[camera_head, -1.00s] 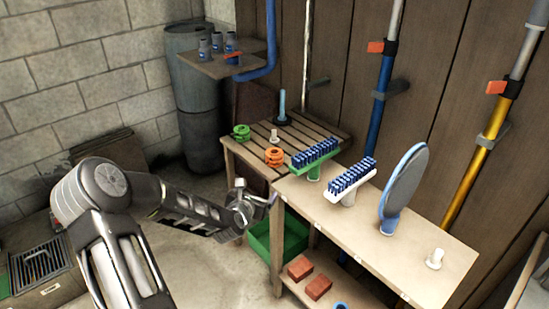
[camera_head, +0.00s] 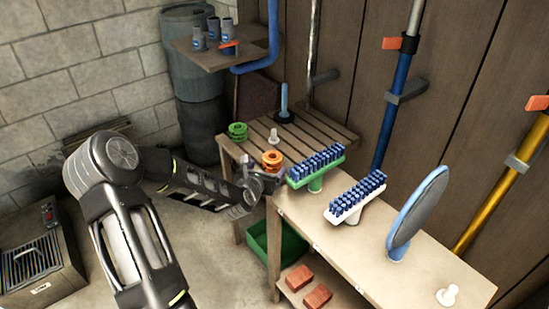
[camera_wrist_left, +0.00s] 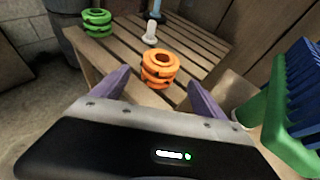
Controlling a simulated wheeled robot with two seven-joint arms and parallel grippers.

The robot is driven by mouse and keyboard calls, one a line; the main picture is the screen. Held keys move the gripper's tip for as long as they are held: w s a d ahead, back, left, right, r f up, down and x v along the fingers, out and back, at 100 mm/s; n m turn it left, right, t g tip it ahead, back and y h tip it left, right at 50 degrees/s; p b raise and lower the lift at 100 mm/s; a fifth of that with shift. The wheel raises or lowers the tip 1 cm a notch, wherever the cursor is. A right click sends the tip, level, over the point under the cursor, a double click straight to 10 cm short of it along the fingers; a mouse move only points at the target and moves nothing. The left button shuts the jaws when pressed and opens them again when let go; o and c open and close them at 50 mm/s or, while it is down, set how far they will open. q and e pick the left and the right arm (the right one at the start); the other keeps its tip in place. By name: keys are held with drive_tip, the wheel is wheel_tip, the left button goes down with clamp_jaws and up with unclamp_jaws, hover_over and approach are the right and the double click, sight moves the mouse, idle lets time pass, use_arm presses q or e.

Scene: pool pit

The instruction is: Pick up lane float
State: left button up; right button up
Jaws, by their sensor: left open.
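Two spool-shaped pieces that look like lane floats stand on the slatted part of the bench. The orange float (camera_head: 272,160) is nearer and the green float (camera_head: 238,131) is farther back to the left. My left gripper (camera_head: 268,181) is open and empty at the bench edge, just in front of the orange float. In the left wrist view the orange float (camera_wrist_left: 159,70) shows beyond and between the two purple fingers, not gripped. The green float (camera_wrist_left: 97,22) is at upper left there. My right gripper is not in view.
A green brush (camera_head: 316,165) stands close right of my left gripper. A white brush (camera_head: 355,197) and a round paddle (camera_head: 418,213) stand farther right. A small white peg (camera_head: 273,137) and a blue-handled plunger (camera_head: 284,104) stand behind the orange float.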

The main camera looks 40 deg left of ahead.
sight(270, 164)
use_arm(q)
drive_tip(key=shift+s, duration=0.1)
drive_tip(key=shift+x, duration=1.4)
drive_tip(key=x, duration=0.5)
drive_tip(key=shift+c, duration=0.2)
drive_tip(key=c, duration=1.4)
